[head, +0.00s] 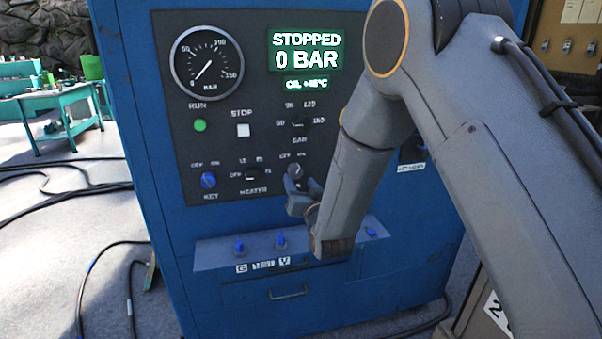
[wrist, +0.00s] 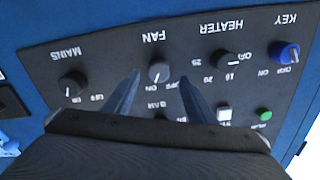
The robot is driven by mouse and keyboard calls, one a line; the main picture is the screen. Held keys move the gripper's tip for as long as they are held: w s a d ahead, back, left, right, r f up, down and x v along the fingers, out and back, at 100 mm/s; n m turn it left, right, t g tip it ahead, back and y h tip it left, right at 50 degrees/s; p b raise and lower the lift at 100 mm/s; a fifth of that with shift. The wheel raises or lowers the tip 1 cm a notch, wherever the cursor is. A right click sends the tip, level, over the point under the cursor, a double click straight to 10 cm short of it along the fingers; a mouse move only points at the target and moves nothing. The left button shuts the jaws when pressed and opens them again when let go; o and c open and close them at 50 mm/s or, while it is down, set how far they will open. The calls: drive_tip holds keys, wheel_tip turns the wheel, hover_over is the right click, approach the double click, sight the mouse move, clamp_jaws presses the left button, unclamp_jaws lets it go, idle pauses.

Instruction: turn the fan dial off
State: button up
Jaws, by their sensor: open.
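The fan dial (wrist: 158,73) is a round dark knob on the dark control panel, under the label FAN in the wrist view. Its light pointer mark appears to lie toward ON; the OFF label beside it is partly covered by a finger. My gripper (wrist: 159,77) is open, with one fingertip on either side of the dial. I cannot tell whether the fingers touch it. In the head view the dial (head: 295,170) shows just above my gripper (head: 302,184), and my forearm hides the panel to its right.
The heater knob (wrist: 228,60), blue key switch (wrist: 287,52) and mains knob (wrist: 72,85) flank the dial. A ledge with blue fittings (head: 280,241) juts out below my gripper. The display (head: 306,51) reads STOPPED, 0 BAR. Cables (head: 75,190) lie on the floor at left.

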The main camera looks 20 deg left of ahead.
sight(296, 174)
drive_tip(key=shift+p+x, duration=0.65)
drive_tip(key=shift+x, duration=2.4)
drive_tip(key=shift+d, duration=0.15)
drive_tip(key=c, duration=1)
